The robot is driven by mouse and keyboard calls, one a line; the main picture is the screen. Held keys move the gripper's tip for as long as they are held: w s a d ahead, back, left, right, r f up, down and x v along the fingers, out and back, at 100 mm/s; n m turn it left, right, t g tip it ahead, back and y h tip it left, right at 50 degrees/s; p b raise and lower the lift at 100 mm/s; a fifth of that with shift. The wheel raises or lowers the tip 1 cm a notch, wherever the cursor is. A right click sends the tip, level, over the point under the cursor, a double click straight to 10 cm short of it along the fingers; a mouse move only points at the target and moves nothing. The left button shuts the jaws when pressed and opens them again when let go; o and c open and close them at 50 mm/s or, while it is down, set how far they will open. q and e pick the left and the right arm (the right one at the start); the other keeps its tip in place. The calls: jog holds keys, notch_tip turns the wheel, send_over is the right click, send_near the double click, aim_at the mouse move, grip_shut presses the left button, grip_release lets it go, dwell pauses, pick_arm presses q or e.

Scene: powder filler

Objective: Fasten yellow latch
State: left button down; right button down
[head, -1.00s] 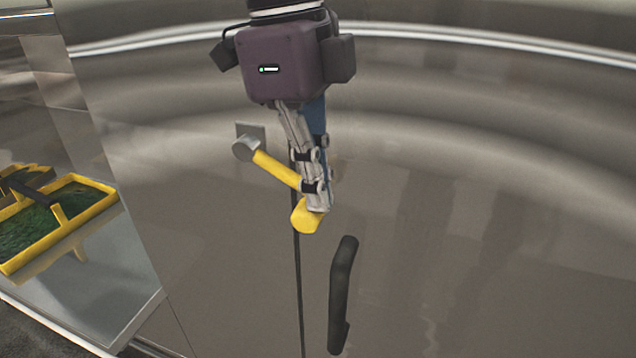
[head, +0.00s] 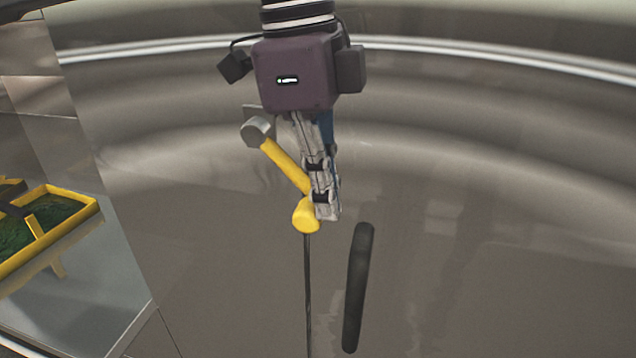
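In the head view, the yellow latch (head: 284,165) is mounted by a grey metal pivot (head: 257,131) on the shiny metal door. Its arm slants down to the right and ends in a rounded yellow knob (head: 306,216) over the dark vertical seam. My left gripper (head: 326,212) comes down from above, its fingers against the right side of the latch near the knob. The fingers line up one behind the other, so the gap between them is hidden. My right gripper is out of view.
A black vertical handle (head: 358,288) stands on the door below and right of the latch. At the left is a yellow-framed tray (head: 68,240) with green contents, on a reflective metal surface (head: 110,295). The door around the latch is otherwise clear.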

aim_at(299, 208)
pick_arm(q)
jog(key=a+f+b, duration=0.1)
jog(key=f+b, duration=0.2)
jog(key=w+a+f+b, duration=0.1)
jog(key=b, duration=0.1)
jog(key=shift+a+f, duration=0.35)
jog(key=shift+f, duration=0.05)
jog(key=shift+w+a+f+y+b, duration=0.25)
jog(key=shift+a+f+y+b, duration=0.1)
jog(key=shift+a, duration=0.3)
jog(key=shift+w+a+f+y+b, duration=0.2)
jog(key=shift+a+f+y+b, duration=0.1)
jog(key=shift+a, duration=0.45)
